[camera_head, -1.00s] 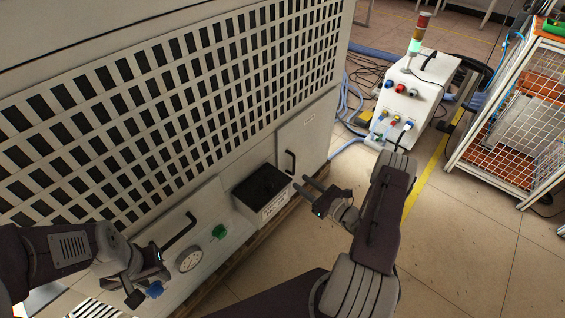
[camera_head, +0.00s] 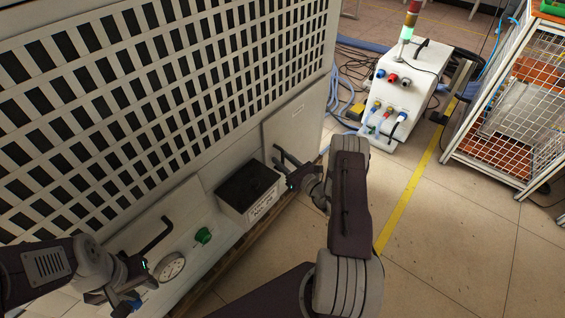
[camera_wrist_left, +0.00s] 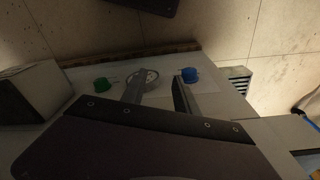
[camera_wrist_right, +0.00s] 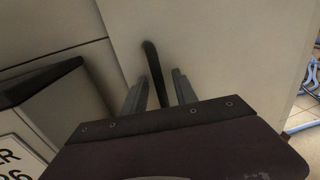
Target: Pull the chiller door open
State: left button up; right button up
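The chiller door (camera_head: 296,118) is a pale flat panel at the right end of the large grilled cabinet. It looks shut. Its black bar handle (camera_wrist_right: 154,70) stands upright in the right wrist view. My right gripper (camera_head: 283,160) is at the handle. Its two fingers are apart, one on each side of the handle in the right wrist view (camera_wrist_right: 158,90); I cannot tell whether they touch it. My left gripper (camera_head: 135,285) is at the lower left, over the cabinet's lower front. Its fingers are apart and empty in the left wrist view (camera_wrist_left: 158,90).
A black-topped box (camera_head: 250,188) juts out left of the door. A dial gauge (camera_head: 171,266), a green knob (camera_head: 203,236) and another black handle (camera_head: 155,238) are further left. A white machine (camera_head: 405,90) and wire rack (camera_head: 510,120) stand right.

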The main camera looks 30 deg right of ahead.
jog(key=shift+w, duration=0.1)
grip_shut()
dwell(1.4)
